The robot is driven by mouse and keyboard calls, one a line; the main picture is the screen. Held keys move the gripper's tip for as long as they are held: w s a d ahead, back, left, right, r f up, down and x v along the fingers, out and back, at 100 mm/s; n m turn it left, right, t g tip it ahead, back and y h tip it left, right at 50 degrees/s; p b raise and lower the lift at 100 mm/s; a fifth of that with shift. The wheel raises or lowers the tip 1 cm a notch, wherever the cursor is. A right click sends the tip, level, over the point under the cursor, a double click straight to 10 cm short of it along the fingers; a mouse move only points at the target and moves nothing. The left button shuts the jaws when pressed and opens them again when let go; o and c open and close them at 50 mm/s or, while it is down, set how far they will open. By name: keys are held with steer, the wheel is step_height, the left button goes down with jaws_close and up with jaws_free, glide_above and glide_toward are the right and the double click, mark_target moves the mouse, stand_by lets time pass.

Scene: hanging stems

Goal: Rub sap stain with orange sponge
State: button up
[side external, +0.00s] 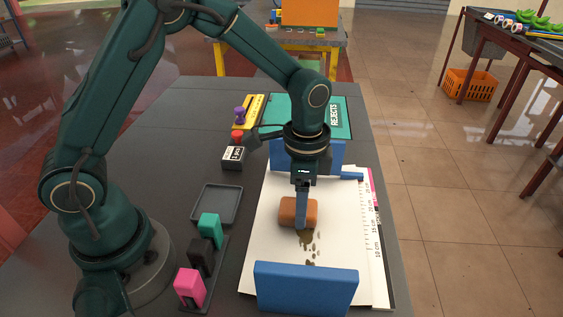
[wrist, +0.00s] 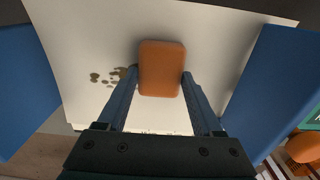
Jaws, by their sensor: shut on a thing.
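An orange sponge (side external: 292,212) is held in my gripper (side external: 301,222), low over the white board (side external: 265,245). In the wrist view the sponge (wrist: 161,68) sits between the two fingers of my gripper (wrist: 160,78), which are shut on its sides. The brown sap stain (side external: 308,240) is a set of blotches on the white board, directly beside the sponge and partly behind a finger. In the wrist view the stain (wrist: 106,77) lies to the left of the sponge. I cannot tell whether the sponge touches the board.
Blue blocks stand at the near (side external: 305,287) and far (side external: 330,155) ends of the board. A ruler strip (side external: 372,225) runs along its right side. To the left are a grey tray (side external: 216,205) and a rack with pink (side external: 190,287), black and teal pieces.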

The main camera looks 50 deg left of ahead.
steer(key=shift+s+d, duration=3.55)
steer(key=shift+d, duration=0.05)
steer(key=shift+w+a, duration=3.6)
steer(key=shift+a, duration=0.05)
steer(key=shift+w+r, duration=0.1)
steer(key=shift+r, duration=3.95)
